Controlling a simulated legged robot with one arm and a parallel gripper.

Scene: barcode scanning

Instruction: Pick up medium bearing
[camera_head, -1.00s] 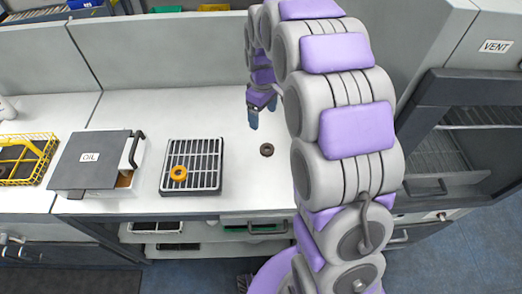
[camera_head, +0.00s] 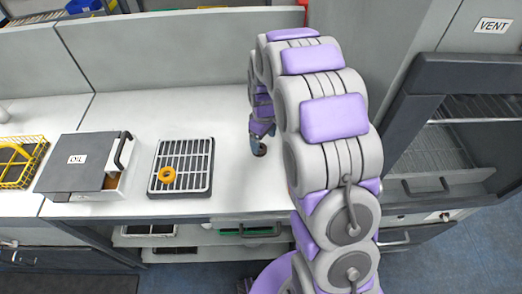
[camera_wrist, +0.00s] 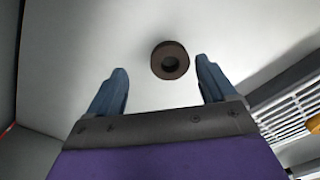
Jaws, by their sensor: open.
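A small dark brown ring, the bearing (camera_wrist: 170,60), lies on the white countertop. In the wrist view it sits between and just beyond the fingertips, nearer the right finger, with clear space on both sides. My gripper (camera_wrist: 163,78) is open and empty, with two blue fingers. In the head view my gripper (camera_head: 257,145) is low over the counter right of the rack, and the bearing (camera_head: 260,150) shows only in part beside the fingertips.
A black-framed rack (camera_head: 182,190) with an orange ring (camera_head: 169,176) on it stands left of my gripper. Farther left are an OIL box (camera_head: 80,165) and a yellow wire basket (camera_head: 22,163). A low partition (camera_head: 180,50) runs behind the counter.

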